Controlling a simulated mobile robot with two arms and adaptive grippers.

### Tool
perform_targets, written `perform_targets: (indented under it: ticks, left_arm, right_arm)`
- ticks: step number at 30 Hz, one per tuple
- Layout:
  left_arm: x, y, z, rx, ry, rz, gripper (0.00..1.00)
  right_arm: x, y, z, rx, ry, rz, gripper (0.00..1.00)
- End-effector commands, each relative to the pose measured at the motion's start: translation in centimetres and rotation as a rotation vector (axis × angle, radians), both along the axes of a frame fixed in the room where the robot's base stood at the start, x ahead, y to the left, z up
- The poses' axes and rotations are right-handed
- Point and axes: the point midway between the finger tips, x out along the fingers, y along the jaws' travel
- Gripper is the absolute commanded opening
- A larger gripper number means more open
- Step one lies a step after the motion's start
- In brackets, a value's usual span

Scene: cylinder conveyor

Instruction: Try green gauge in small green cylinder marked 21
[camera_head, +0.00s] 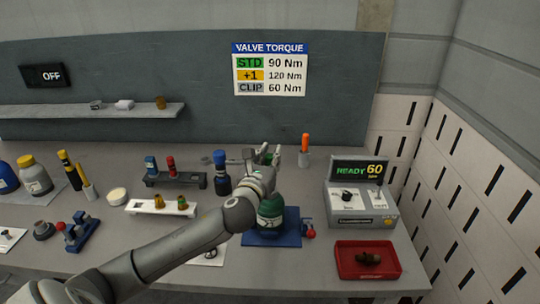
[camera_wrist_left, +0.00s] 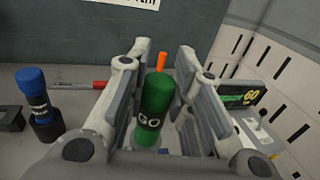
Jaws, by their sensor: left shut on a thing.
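My left gripper (camera_head: 268,157) is shut on the green gauge (camera_wrist_left: 153,108), which has a dark band reading GO. The gauge stands upright between the fingers in the left wrist view; only a bit of green shows between them in the head view. The small green cylinder (camera_head: 270,214) is on the blue mat (camera_head: 288,238), below my left wrist, which partly covers it. Its number is too small to read. The held gauge is behind and above the cylinder, apart from it. My right gripper is not in view.
A blue-and-black gauge (camera_head: 221,175) stands left of the gripper. A dark rack (camera_head: 188,181) and a white rack (camera_head: 150,208) lie further left. An orange-handled tool in a holder (camera_head: 304,158) stands behind. A torque unit (camera_head: 360,208) and red tray (camera_head: 350,271) are at right.

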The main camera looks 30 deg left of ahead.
Motion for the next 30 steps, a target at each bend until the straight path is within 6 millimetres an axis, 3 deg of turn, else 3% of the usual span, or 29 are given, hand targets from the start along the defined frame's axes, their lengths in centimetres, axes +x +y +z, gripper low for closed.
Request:
perform_targets:
  ticks: [30]
  left_arm:
    - [-0.09,-0.03,-0.3,0.001,-0.002,0.0,0.0]
  right_arm:
    - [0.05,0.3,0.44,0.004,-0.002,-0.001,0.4]
